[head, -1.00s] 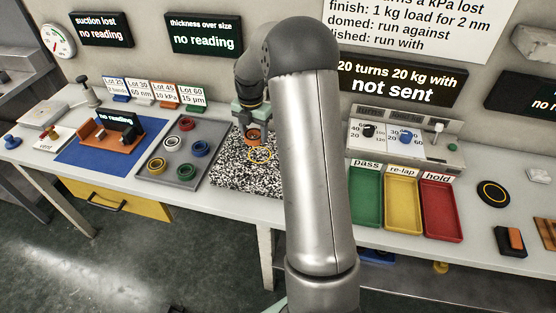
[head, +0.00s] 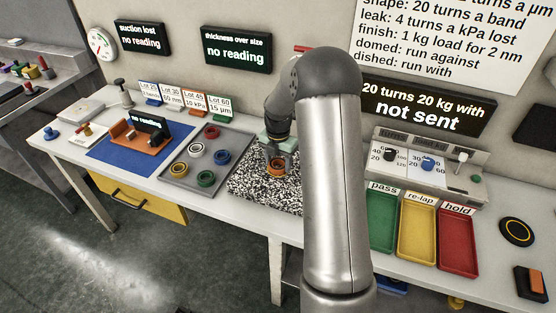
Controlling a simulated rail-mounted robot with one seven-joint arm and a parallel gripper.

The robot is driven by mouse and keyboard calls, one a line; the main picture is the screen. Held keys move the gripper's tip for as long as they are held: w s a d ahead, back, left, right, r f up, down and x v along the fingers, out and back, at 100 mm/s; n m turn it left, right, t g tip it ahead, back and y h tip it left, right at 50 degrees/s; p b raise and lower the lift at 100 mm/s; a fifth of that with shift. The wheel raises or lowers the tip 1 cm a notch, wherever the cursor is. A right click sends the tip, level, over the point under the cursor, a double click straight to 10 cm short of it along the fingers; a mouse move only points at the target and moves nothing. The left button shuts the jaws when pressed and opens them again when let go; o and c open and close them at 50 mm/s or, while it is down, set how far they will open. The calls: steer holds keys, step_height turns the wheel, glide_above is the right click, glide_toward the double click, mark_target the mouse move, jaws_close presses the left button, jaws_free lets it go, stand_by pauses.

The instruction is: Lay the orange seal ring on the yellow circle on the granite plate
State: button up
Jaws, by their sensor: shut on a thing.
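The orange seal ring (head: 276,170) is held between the fingers of my gripper (head: 280,161), which is shut on it. Ring and gripper are low over the speckled black-and-white granite plate (head: 250,190). I cannot tell whether the ring touches the plate or hangs just above it. The yellow circle is not clearly visible; the ring and gripper appear to cover its place. My arm hides the right part of the plate.
Left of the plate is a grey tray (head: 172,172) with several coloured rings. A blue mat (head: 108,155) with an orange fixture (head: 130,135) lies further left. Right of my arm are green (head: 382,220), yellow (head: 415,228) and red (head: 458,242) trays below a control box (head: 445,175).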

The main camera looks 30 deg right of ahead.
steer(key=o, duration=1)
steer(key=shift+f, duration=0.15)
step_height(320, 180, up, 12)
steer(key=s+a+r+m, duration=0.3)
steer(key=s+a+m, duration=0.6)
steer(key=s+m, duration=0.2)
steer(key=s, duration=0.2)
steer(key=s+a+f+m, duration=0.1)
steer(key=s+a+m, duration=0.2)
steer(key=s+m, duration=0.4)
steer(key=s+a+m+b, duration=0.1)
steer(key=s+a+m, duration=0.3)
steer(key=s, duration=0.6)
steer(key=shift+s+a+f+m, duration=0.15)
steer(key=shift+a+f+m, duration=0.05)
steer(key=shift+m, duration=0.45)
steer(key=shift+s+a+f+m, duration=0.15)
steer(key=shift+f+m, duration=0.05)
steer(key=shift+m, duration=0.45)
